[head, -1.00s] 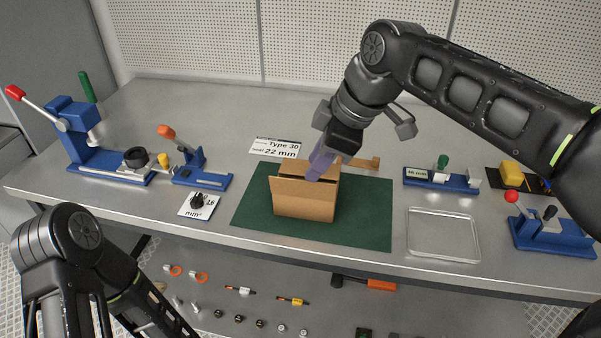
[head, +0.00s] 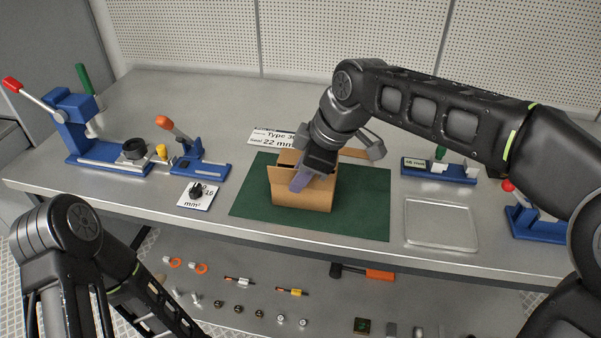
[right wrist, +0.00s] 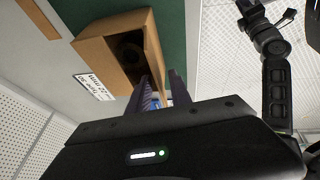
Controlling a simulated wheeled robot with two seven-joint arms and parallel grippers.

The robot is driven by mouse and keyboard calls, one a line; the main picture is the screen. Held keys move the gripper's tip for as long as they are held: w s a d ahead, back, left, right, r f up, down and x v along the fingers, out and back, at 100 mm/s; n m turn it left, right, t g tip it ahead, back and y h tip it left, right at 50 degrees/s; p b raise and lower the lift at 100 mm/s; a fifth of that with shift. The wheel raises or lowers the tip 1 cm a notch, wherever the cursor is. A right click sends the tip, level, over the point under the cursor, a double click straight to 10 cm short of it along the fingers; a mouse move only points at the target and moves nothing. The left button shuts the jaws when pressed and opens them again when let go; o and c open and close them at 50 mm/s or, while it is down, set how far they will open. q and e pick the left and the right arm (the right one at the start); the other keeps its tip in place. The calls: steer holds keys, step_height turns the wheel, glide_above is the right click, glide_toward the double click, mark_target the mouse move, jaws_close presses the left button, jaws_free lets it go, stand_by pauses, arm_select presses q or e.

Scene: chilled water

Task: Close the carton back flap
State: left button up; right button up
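The brown cardboard carton (head: 305,197) stands on a green mat in the middle of the bench. Its top is at least partly open; the right wrist view shows the carton (right wrist: 97,52) with a dark round shape inside. One flap (head: 353,153) sticks out at the right, and brown board (head: 287,158) shows at the back, partly hidden by my wrist. My right gripper (head: 300,182) has its purple fingers over the carton's top, pointing down. The right wrist view shows a narrow gap between the fingers, with no carton board clearly held. My left arm shows at lower left, its gripper out of view.
The green mat (head: 365,215) has free room right of the carton. A clear tray (head: 440,224) lies further right. Blue presses (head: 75,130) and a dial card (head: 197,195) are at left. A label card (head: 268,137) lies behind the carton. A lower shelf holds small parts.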

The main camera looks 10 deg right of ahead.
steer(key=shift+c, duration=0.5)
jaws_close()
stand_by(0.9)
